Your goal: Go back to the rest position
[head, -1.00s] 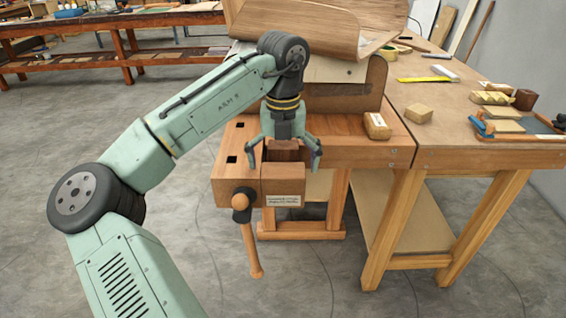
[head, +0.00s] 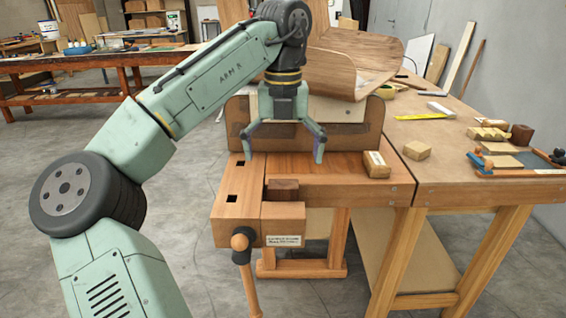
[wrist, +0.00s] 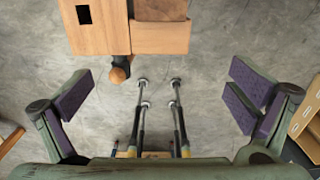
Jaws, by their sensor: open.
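My gripper (head: 283,155) is open and empty in the head view, fingers pointing down. It hangs above the workbench (head: 345,178), higher than the vise. A dark wooden block (head: 283,189) sits in the front vise (head: 283,222) of the bench, below the gripper and apart from it. In the wrist view the two purple-padded fingers (wrist: 160,97) are spread wide with nothing between them. The vise (wrist: 160,38) and the block (wrist: 160,9) show at the top of that view.
A bent wood sheet on a form (head: 340,65) stands close behind my gripper. A small labelled block (head: 376,164) lies on the bench. The side table (head: 440,145) at right carries several blocks, a yellow rule (head: 420,116) and clamps. Open concrete floor lies at left.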

